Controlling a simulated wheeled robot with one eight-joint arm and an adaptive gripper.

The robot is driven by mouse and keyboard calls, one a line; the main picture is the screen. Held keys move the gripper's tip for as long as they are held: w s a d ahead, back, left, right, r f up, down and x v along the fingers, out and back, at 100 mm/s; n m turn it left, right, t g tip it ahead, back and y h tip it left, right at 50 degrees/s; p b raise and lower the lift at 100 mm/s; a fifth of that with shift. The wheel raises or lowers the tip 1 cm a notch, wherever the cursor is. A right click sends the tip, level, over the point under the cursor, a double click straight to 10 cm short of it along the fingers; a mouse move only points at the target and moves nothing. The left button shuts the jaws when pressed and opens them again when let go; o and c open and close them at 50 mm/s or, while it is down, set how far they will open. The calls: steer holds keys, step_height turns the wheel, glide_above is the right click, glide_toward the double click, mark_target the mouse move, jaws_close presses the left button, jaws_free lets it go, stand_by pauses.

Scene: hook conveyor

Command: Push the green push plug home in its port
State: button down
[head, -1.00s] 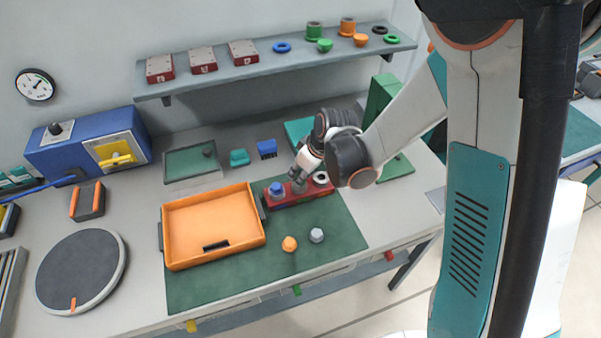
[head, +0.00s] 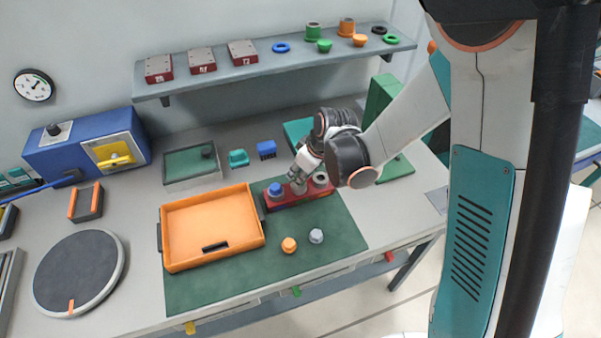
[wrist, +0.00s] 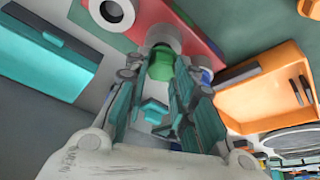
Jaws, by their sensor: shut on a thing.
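In the head view, the red port block (head: 290,199) sits on the green mat beside the orange tray, with a blue plug (head: 275,189) at its left end. My gripper (head: 297,181) is over the block's middle, its fingers pointing down-left. In the wrist view, the green push plug (wrist: 160,67) is between the fingers of my gripper (wrist: 158,72), which is shut on it. A grey ringed port (wrist: 164,37) lies right beyond the plug. I cannot tell how deep the plug sits. The plug is hidden in the head view.
The orange tray (head: 172,222) stands left of the block. An orange plug (head: 289,245) and a grey one (head: 316,236) lie on the mat (head: 235,275) in front. A shelf (head: 220,75) overhangs the back of the bench.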

steer(key=shift+f+b, duration=0.65)
steer(key=shift+b, duration=0.05)
stand_by(0.5)
steer(key=c, duration=1.3)
jaws_free()
steer(key=shift+r, duration=0.15)
steer(key=v, duration=1.2)
steer(key=shift+s+d+r+m+t+h+b, duration=0.65)
steer(key=shift+s+d+m+b, duration=0.65)
steer(key=shift+s+d, duration=1.15)
steer(key=shift+s+d+r+m+t+h+b, duration=0.4)
steer(key=shift+s+d+r+m+t+b, duration=0.35)
steer(key=shift+s+d+m, duration=1.75)
steer(key=shift+s+d+r+m+t+h+b, duration=0.6)
steer(key=shift+s+d+m+b, duration=0.6)
steer(key=shift+s, duration=2.25)
steer(key=shift+d+r+n, duration=0.1)
steer(key=shift+d+n, duration=0.1)
steer(key=shift+n, duration=0.2)
